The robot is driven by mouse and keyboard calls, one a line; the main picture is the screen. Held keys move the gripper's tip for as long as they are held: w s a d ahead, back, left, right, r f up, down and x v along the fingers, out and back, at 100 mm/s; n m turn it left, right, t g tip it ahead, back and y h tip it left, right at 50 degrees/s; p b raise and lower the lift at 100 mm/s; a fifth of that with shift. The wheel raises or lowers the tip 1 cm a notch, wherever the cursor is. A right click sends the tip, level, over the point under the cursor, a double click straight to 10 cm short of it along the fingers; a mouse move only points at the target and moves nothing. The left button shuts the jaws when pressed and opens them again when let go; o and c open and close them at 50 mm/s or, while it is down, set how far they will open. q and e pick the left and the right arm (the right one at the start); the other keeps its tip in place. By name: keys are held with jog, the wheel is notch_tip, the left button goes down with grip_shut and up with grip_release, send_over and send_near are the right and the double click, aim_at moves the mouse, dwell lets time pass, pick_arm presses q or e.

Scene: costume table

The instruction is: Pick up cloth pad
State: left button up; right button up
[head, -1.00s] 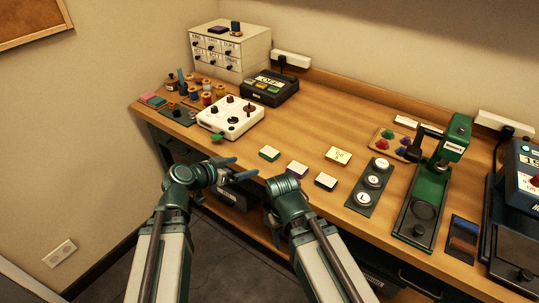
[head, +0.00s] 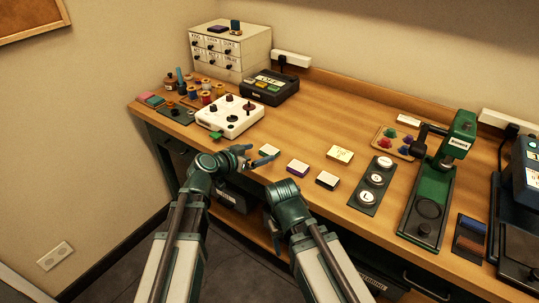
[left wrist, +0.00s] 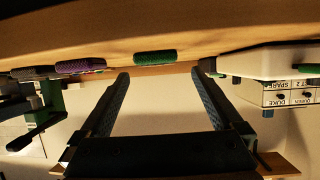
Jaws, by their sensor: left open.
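Several small pads with pale tops lie in a row near the table's front edge. One has green sides (head: 270,150), one purple (head: 298,167) and one dark (head: 327,180). I cannot tell which one is the cloth pad. My left gripper (head: 262,155) is open and empty at the front edge, close to the green-sided pad. In the left wrist view, which is upside down, the green-sided pad (left wrist: 155,57) shows beyond and between the open fingertips (left wrist: 160,76). The purple-sided pad (left wrist: 80,66) is further left.
A white box with knobs (head: 230,116) stands left of the pads. A green press (head: 436,200) stands further right. The table behind the pads is clear.

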aim_at(271, 149)
pick_arm(q)
jog(key=shift+b+x, duration=1)
jog(key=shift+x, duration=1.7)
jog(key=shift+s+d, duration=0.15)
jog(key=shift+s, duration=0.1)
pick_arm(e)
notch_tip(271, 149, down, 2)
pick_arm(q)
jog(key=c, duration=1.2)
jog(key=shift+c, duration=0.2)
jog(key=shift+r, duration=0.1)
pick_arm(e)
jog(key=shift+r, duration=0.1)
